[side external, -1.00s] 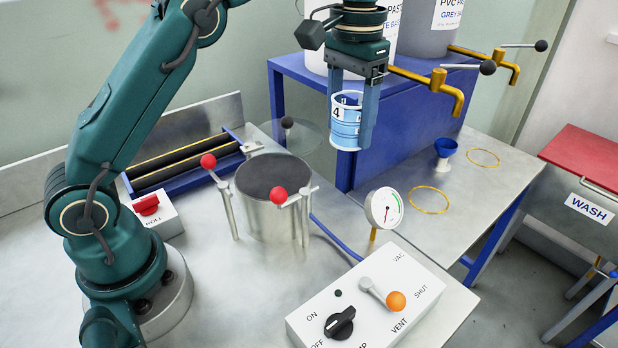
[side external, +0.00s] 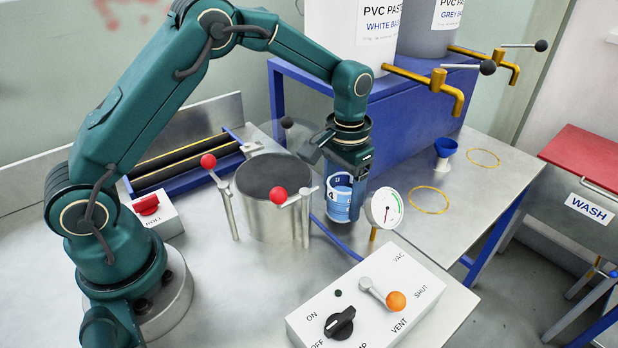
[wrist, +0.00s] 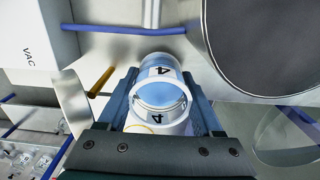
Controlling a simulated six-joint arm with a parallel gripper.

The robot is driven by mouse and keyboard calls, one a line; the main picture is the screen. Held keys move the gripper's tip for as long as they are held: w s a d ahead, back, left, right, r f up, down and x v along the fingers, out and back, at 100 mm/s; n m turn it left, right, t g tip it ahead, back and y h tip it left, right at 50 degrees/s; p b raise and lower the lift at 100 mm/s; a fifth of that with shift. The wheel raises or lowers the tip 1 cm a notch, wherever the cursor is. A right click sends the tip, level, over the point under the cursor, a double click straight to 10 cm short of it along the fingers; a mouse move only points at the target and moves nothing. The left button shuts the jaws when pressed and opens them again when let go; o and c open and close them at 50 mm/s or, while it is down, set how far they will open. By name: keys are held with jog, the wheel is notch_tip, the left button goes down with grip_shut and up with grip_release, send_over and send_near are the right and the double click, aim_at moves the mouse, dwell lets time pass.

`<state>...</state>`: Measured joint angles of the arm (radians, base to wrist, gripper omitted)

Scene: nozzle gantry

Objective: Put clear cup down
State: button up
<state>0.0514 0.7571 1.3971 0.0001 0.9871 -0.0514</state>
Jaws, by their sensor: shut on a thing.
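The steel pot (side external: 272,217) with a dark top and red-knobbed clamps stands close left. The gauge (side external: 384,208) is close right. A control box (side external: 365,300) stands in front. Yellow rings (side external: 429,200) and a blue funnel (side external: 445,150) are on the right bench.

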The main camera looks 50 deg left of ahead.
jog(key=shift+f, duration=0.75)
jog(key=shift+f, duration=0.15)
jog(key=o, duration=1.2)
jog(key=shift+c, duration=0.2)
